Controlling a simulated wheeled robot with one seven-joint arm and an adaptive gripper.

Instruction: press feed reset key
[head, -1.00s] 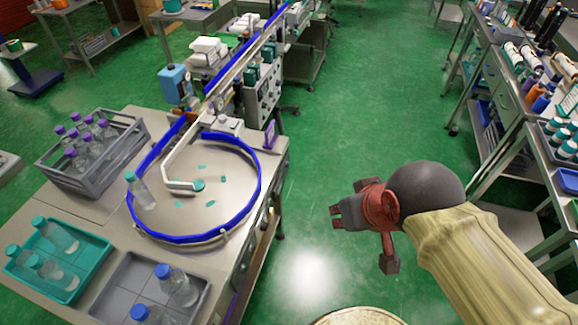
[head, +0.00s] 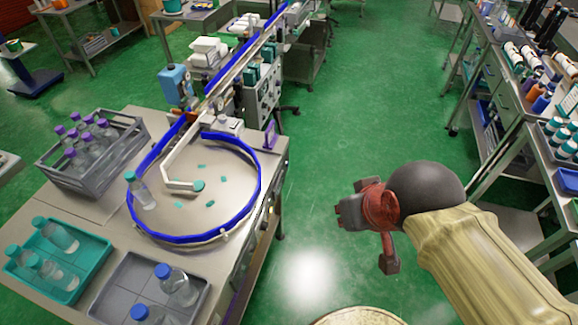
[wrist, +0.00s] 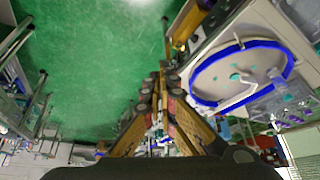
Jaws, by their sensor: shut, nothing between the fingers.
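My gripper (head: 347,213) is shut and empty, held over the green floor to the right of the turntable bench. In the wrist view its fingers (wrist: 160,98) come together at the middle. The bench (head: 110,207) carries a round feed table (head: 218,212) with a blue rim, a bottle and several teal caps on it. Small controls (head: 270,207) show on the bench's aisle-facing side, seen at a steep angle. I cannot tell which is the feed reset key. My gripper is apart from the bench, with open floor between.
A grey crate (head: 112,165) of purple-capped bottles, a teal tray (head: 85,282) and a grey tray (head: 120,283) stand on the bench. A purple panel (head: 270,136) sticks out at its far corner. Loaded carts (head: 520,118) line the right; the green aisle (head: 350,110) between is clear.

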